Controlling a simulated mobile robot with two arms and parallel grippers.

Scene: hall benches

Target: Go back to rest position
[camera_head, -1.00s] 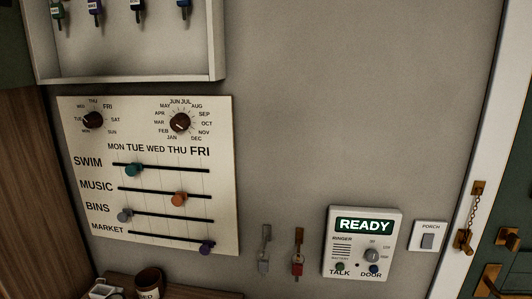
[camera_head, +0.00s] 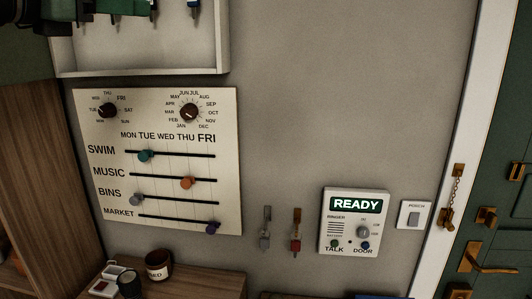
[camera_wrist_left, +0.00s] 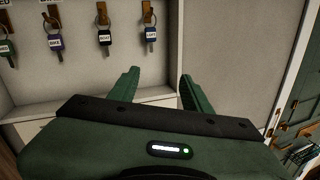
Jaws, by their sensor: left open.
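My left gripper (camera_wrist_left: 158,82) shows in the left wrist view as a green body with two green fingers spread apart. It is open, with nothing between the fingers. Behind the fingers are the lower edge of the white key cabinet (camera_wrist_left: 150,96) and the grey wall. In the head view, dark green and black parts of my left arm and gripper show at the top left edge, in front of the key cabinet (camera_head: 150,70), which also shows there. The picture edge cuts them off. My right gripper is in neither view.
Several keys (camera_wrist_left: 103,37) hang in the cabinet. Below it is a planner board (camera_head: 165,225) with dials and sliders. A cup (camera_head: 158,270) stands on a wooden surface.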

